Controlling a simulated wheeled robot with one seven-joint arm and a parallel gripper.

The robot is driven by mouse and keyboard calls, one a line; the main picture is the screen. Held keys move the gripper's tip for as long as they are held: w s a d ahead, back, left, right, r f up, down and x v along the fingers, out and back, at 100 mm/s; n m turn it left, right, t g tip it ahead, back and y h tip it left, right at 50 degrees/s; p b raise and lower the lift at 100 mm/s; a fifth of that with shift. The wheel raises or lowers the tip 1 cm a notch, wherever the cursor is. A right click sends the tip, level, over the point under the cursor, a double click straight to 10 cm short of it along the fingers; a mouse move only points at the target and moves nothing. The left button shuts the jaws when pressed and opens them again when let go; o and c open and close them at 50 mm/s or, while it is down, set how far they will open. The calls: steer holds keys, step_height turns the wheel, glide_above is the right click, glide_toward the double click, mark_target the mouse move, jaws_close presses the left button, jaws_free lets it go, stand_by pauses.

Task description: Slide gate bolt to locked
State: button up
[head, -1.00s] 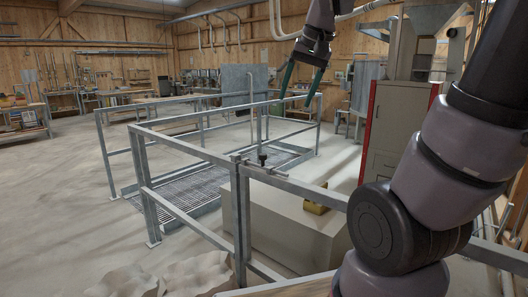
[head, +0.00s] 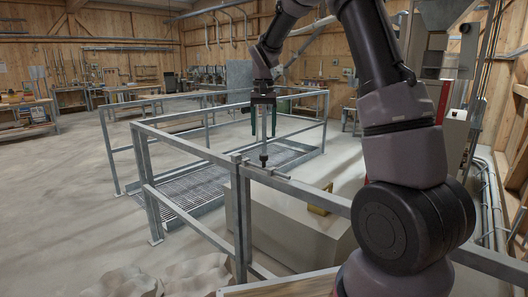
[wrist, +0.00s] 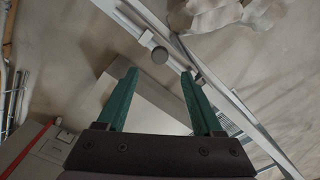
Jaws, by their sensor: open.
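The gate bolt (head: 266,171) lies along the top rail of the grey metal gate, just right of the post. Its dark round knob (head: 263,158) stands up from it. My gripper (head: 269,129) hangs above the knob, green fingers pointing down, spread apart and empty. In the wrist view, the knob (wrist: 160,55) appears as a dark disc just beyond the open fingertips (wrist: 159,74), roughly centred between them. The bolt bar (wrist: 145,38) runs beside the rail there. The fingers do not appear to touch the knob.
The gate's top rail (head: 185,146) and post (head: 242,220) stand close by. A pale box (head: 285,222) with a yellow block (head: 320,208) sits behind the rail. The floor at left (head: 65,190) is clear.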

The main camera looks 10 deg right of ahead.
mark_target(264, 155)
step_height(264, 155, down, 8)
steer(key=shift+f, duration=0.15)
stand_by(0.3)
jaws_close()
stand_by(1.3)
